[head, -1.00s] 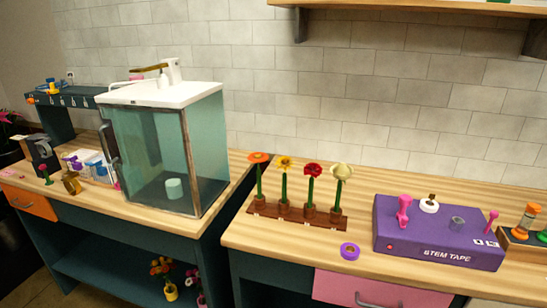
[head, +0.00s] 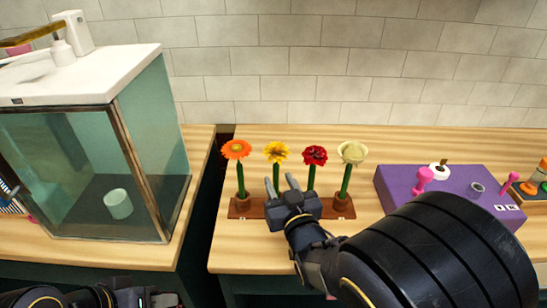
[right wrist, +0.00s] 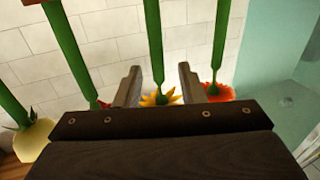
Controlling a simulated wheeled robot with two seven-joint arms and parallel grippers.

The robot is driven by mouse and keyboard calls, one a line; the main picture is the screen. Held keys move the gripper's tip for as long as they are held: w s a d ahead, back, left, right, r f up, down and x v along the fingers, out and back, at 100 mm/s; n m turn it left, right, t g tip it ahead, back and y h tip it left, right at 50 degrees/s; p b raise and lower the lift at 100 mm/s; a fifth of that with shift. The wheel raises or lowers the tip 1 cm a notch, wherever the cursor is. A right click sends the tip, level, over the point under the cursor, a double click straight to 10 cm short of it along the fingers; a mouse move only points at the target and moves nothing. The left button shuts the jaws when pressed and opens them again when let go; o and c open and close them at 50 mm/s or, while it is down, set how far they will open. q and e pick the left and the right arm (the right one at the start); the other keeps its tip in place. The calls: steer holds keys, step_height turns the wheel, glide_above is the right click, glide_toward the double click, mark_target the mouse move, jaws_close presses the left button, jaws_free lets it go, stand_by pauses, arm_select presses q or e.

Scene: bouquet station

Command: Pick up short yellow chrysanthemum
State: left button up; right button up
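The yellow chrysanthemum (head: 276,152) stands upright on a green stem in a brown rack (head: 340,207), between the orange flower (head: 236,150) and the red flower (head: 314,156). My right gripper (head: 282,184) is open in front of its stem and hides the lower part. In the right wrist view the picture is upside down; the yellow bloom (right wrist: 160,99) and its stem show between the two open fingers (right wrist: 158,76). I cannot tell how deep the stem is between them. My left gripper (head: 160,299) is partly cut off at the bottom left; its fingers are not clear.
A pale cream flower (head: 352,152) stands at the rack's right end. A purple stem tape box (head: 405,189) is to the right, partly behind my right arm. A glass cabinet (head: 150,140) stands left, across a gap between counters. The counter (head: 235,259) in front of the rack is clear.

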mark_target(277, 175)
steer(key=x, duration=0.4)
steer(key=shift+w+f+p, duration=0.1)
steer(key=shift+w+p, duration=0.1)
steer(key=shift+p, duration=0.2)
steer(key=shift+c, duration=0.5)
jaws_close()
